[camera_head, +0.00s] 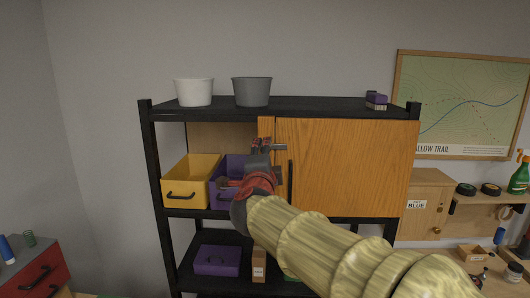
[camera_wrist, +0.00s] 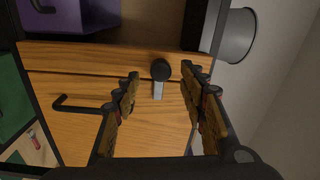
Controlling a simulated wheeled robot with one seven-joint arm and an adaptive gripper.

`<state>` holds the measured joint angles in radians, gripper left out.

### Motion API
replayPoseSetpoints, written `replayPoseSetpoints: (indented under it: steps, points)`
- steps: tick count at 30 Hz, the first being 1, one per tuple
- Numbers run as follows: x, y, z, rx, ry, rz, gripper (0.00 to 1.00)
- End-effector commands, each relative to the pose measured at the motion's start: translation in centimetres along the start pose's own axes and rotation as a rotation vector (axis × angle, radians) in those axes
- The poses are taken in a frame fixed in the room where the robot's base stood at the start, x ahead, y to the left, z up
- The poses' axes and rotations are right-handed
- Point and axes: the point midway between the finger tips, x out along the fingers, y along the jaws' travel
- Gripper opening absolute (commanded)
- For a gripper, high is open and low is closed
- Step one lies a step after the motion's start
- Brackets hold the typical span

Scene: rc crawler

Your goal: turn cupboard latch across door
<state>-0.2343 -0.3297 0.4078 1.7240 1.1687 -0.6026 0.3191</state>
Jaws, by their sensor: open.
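The wooden cupboard door (camera_head: 350,165) is closed in the shelf unit. Its black handle (camera_head: 290,180) also shows in the wrist view (camera_wrist: 80,106). The latch (camera_wrist: 158,89) has a dark round pivot on the narrow wooden strip beside the door. Its grey bar points from the pivot over the seam onto the door. The latch bar also shows in the head view (camera_head: 279,147). My gripper (camera_wrist: 160,75) is open at the latch, one finger on each side of it, with visible gaps. In the head view my gripper (camera_head: 262,150) partly hides the strip.
A yellow bin (camera_head: 183,182) and a purple bin (camera_head: 222,192) stand left of the door. A white pot (camera_head: 194,92) and a grey pot (camera_head: 252,91) stand on top of the black shelf (camera_head: 310,105). A purple box (camera_head: 217,260) is on the shelf below.

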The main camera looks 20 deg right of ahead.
Motion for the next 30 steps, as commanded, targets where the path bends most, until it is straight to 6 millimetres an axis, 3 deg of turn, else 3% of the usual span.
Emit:
replayPoseSetpoints:
  steps: [6, 12, 18, 27, 30]
  points:
    - [-4.7, -0.1, 0.1, 0.001, -0.004, -0.002, 0.42]
    - [-7.6, -0.1, 0.1, 0.001, -0.002, -0.002, 0.42]
    - [-8.7, 0.0, 0.0, 0.001, 0.0, 0.0, 0.42]
    - [-8.7, 0.0, 0.0, -0.003, 0.0, 0.0, 0.42]
    - [-8.7, 0.2, 1.1, -0.018, -0.039, 0.008, 0.42]
